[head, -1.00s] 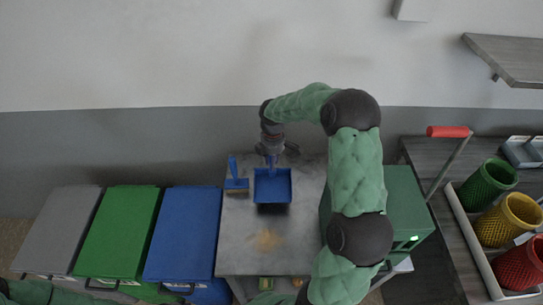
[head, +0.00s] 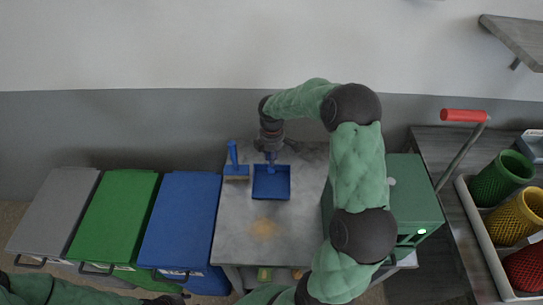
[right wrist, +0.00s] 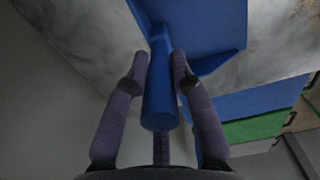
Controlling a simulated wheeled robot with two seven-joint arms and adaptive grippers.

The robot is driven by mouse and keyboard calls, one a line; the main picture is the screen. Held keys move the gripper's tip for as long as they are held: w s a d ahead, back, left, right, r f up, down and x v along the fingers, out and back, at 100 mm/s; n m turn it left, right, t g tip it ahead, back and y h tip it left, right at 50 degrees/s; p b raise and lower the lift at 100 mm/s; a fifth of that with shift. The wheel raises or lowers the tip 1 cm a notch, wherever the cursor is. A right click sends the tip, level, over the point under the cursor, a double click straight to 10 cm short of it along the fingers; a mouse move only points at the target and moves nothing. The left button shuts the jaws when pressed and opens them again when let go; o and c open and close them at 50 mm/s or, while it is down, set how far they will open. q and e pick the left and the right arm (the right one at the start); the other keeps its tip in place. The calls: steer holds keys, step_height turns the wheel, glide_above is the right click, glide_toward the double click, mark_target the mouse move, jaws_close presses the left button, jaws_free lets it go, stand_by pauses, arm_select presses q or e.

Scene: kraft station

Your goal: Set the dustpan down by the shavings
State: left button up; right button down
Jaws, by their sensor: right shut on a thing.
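The blue dustpan (head: 271,184) is over the grey table (head: 240,250), near its far edge. My right gripper (head: 272,152) is shut on its handle; the right wrist view shows the blue handle (right wrist: 160,100) between the two fingers. Whether the pan touches the tabletop is hard to tell. The tan shavings (head: 265,229) lie in a small pile on the table, nearer than the pan and apart from it. My left gripper cannot be made out; only a piece of my left arm shows at the lower left.
A blue hand brush (head: 235,165) is on the table just left of the dustpan. Grey (head: 55,212), green (head: 113,215) and blue (head: 180,220) bins stand to the left. A green box (head: 412,200) is at the table's right. Mesh cups (head: 502,180) stand farther right.

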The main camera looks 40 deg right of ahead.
steer(key=shift+f, duration=0.3)
stand_by(0.5)
steer(key=c, duration=1)
jaws_free()
step_height(320, 180, up, 12)
steer(key=shift+r, duration=0.1)
